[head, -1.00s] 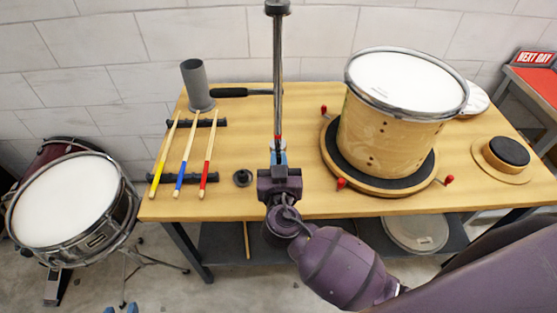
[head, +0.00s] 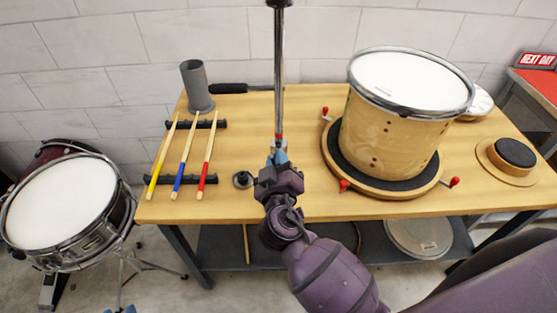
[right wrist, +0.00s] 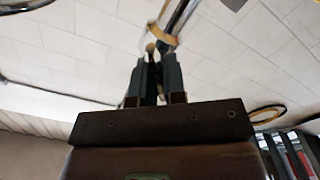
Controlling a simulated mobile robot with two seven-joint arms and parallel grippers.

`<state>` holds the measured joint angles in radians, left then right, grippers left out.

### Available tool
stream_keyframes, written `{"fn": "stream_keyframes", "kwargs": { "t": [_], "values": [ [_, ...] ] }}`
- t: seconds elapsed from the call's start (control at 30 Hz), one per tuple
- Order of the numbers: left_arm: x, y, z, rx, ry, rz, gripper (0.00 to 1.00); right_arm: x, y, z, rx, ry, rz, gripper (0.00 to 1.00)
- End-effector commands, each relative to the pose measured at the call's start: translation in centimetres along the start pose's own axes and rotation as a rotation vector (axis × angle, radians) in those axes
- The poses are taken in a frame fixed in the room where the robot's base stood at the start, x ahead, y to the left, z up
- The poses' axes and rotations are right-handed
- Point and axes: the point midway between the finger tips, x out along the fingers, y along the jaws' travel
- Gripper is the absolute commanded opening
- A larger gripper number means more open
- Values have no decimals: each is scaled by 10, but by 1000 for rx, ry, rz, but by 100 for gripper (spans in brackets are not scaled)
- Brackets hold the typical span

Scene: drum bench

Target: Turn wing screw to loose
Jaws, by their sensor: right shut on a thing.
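A chrome stand pole (head: 279,75) rises at the middle of the workbench, with a red mark low on it. My right gripper (head: 278,157) is at the pole's lower part, just below the red mark, its fingers pointing away from me. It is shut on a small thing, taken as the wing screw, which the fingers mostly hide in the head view. In the right wrist view the fingers (right wrist: 154,80) close together, with a small brass-coloured knob (right wrist: 151,48) at their tips. The fingertips of my left gripper (head: 120,310) show apart at the bottom edge, with nothing between them.
On the workbench (head: 240,140) are several drumsticks on black rests (head: 180,180), a grey cup (head: 196,85), a small black knob (head: 242,180) and a wooden drum (head: 395,130) on a round base with red handles. A snare drum (head: 62,205) stands at the left.

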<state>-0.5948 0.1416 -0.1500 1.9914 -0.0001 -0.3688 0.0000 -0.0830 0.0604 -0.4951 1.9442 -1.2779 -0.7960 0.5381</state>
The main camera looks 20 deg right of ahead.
Motion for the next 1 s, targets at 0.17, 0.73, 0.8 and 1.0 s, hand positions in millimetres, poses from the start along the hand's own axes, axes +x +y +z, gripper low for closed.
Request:
{"fn": "stream_keyframes", "kwargs": {
  "t": [0.17,0.73,0.8,1.0],
  "values": [
    [-4,-1,-5,0,1,-1,43,0,0,-2,-166,0,1,0],
    [-16,-3,-12,-1,-16,-3,43,0,-3,0,-708,0,0,0],
    [-18,-4,-14,-1,-16,-3,43,0,-3,0,-777,0,0,0],
    [-22,-4,-18,-1,-21,-2,43,0,-4,0,-966,1,-1,0]
  ]
}}
